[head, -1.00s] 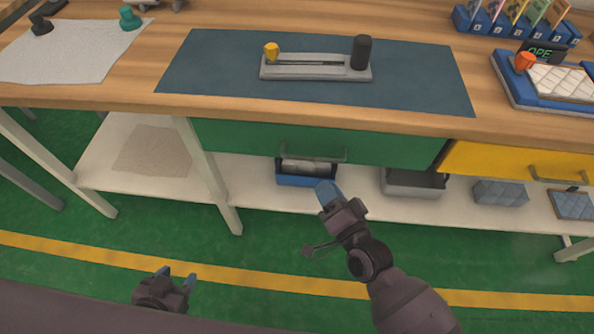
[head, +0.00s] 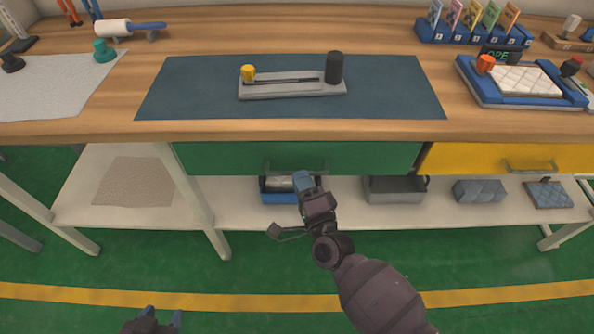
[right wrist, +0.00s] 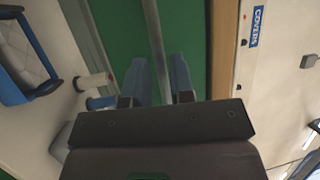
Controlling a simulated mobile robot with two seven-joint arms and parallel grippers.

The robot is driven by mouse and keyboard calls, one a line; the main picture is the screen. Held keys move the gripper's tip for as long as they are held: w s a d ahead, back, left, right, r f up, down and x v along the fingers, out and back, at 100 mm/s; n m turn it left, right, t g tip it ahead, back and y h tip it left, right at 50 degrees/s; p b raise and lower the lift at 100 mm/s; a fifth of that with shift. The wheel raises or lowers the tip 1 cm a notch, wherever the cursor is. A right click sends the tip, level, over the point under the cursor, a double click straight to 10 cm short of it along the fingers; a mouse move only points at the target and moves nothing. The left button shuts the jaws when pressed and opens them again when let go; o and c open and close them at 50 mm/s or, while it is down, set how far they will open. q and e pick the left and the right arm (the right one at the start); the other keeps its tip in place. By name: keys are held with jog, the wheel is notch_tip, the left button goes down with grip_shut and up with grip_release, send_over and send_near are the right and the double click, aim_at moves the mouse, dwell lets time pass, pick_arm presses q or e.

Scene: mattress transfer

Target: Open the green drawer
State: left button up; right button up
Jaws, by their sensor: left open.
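The green drawer (head: 230,158) sits under the tabletop, its front level with the yellow drawer beside it. Its grey bar handle (head: 285,168) runs across the middle of the front. My right gripper (head: 304,180) is at the handle's right part in the head view. In the right wrist view, my right gripper (right wrist: 159,72) is open, and the handle bar (right wrist: 154,30) runs toward the gap between its two blue fingers. I cannot tell whether they touch it. My left gripper (head: 161,316) is open and empty, low at the bottom edge, away from the drawer.
The yellow drawer (head: 490,158) adjoins on the right. Below, a blue bin (head: 272,197) and a grey bin (head: 395,193) stand on the white shelf (head: 340,218). A table leg (head: 203,215) stands left of the blue bin. The green floor (head: 120,272) in front is clear.

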jog(key=shift+x, duration=1.4)
grip_shut()
